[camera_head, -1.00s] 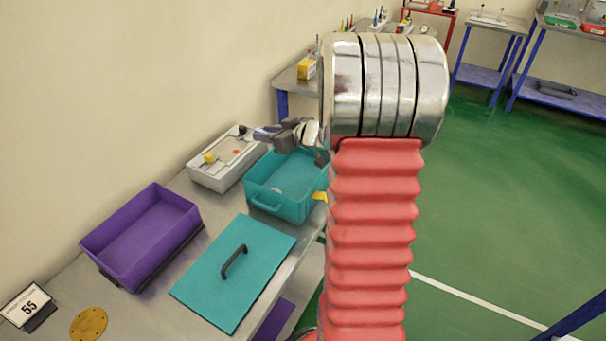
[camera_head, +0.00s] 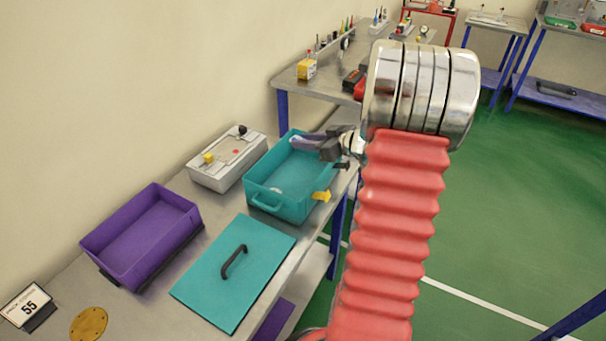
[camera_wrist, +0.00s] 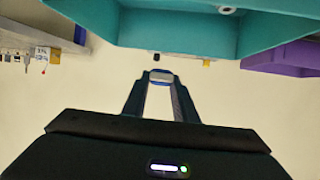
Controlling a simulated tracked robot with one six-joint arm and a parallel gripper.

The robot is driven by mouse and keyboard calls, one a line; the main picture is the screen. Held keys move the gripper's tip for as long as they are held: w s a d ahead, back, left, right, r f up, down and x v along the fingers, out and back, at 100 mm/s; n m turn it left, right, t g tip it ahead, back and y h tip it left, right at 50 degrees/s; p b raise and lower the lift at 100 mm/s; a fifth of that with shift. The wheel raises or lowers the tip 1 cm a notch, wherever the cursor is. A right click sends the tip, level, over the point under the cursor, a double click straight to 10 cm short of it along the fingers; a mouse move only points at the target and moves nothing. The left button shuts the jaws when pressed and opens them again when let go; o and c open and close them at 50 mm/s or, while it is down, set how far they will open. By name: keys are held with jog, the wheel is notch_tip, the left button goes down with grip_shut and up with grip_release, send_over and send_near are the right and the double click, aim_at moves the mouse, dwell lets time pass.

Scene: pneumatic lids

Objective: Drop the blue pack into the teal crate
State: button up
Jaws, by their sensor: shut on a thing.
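The teal crate (camera_head: 277,205) stands open on the bench, with its inside partly visible. My gripper (camera_head: 322,147) is over the crate's far right part. It is shut on the blue pack (camera_head: 303,142), which looks purplish-blue and points left over the crate's far side. In the wrist view my gripper (camera_wrist: 160,88) holds the blue pack (camera_wrist: 161,76) at its fingertips, and only its small end shows. The teal crate (camera_wrist: 180,38) fills the top of that view. The exact height of the pack above the rim is hard to tell.
A flat teal lid (camera_head: 210,285) with a black handle lies in front of the crate. A purple crate (camera_head: 120,268) stands at the left, open. A pale box with a panel (camera_head: 222,172) is left of the teal crate. A yellow clip (camera_head: 322,196) sits at its right side.

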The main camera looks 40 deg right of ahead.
jog(key=shift+f, duration=2.85)
jog(key=o, duration=1.1)
jog(key=v, duration=1.3)
jog(key=shift+s, duration=0.35)
